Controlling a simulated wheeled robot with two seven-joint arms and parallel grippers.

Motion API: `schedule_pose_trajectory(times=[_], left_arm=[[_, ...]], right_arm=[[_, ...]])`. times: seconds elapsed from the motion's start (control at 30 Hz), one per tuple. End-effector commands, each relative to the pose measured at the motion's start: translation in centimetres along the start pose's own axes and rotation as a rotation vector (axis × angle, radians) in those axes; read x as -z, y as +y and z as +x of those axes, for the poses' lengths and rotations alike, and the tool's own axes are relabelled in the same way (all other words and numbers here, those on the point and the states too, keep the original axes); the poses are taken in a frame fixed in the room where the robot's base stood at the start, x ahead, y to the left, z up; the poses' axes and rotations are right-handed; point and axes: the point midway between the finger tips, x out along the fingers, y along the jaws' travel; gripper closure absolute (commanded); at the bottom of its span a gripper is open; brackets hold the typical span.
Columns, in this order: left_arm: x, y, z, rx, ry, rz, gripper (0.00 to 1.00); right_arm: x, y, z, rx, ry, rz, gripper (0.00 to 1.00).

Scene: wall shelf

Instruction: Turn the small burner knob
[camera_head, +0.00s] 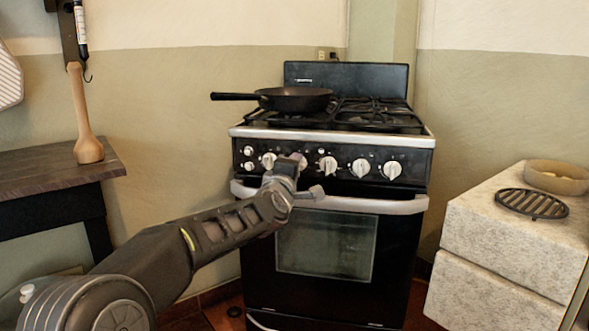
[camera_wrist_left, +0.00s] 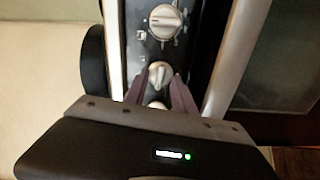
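The black stove's front panel (camera_head: 345,180) carries a row of white knobs. In the left wrist view a small pale burner knob (camera_wrist_left: 159,74) lies just beyond and between the tips of my left gripper (camera_wrist_left: 161,78). The two purple-grey fingers stand apart, one on each side, with no clear contact. Another pale knob (camera_wrist_left: 157,105) is partly hidden between the fingers and the gripper body. A larger knob (camera_wrist_left: 165,21) is farther up. In the head view my left gripper (camera_head: 297,162) is at the panel's left half and hides part of the row. My right gripper is not in view.
The oven handle (camera_head: 390,206) runs just below the knobs. A black pan (camera_head: 294,100) sits on the stove top, its handle pointing left. A wooden counter (camera_head: 40,167) is at left and a pale stone block (camera_head: 500,235) at right.

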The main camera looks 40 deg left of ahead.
Motion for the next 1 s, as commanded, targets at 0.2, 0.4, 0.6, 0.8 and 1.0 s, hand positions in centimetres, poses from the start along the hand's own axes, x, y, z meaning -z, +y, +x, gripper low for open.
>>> schedule_pose_trajectory(times=[0.2,0.4,0.6,0.8,1.0], left_arm=[[0.0,0.2,-1.5,-0.001,0.0,0.0,0.68],[0.0,0.3,-4.8,-0.002,0.0,0.0,0.68],[0.0,0.1,-7.3,-0.001,0.0,0.0,0.68],[0.0,0.0,-7.8,0.0,0.001,0.0,0.68],[0.0,0.0,-7.8,0.0,0.0,0.0,0.74]], right_arm=[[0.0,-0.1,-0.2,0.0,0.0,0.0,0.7],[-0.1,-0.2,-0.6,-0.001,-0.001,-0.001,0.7],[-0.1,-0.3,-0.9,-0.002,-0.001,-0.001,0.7],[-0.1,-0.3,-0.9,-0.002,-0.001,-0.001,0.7],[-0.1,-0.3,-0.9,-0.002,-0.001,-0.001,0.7]])
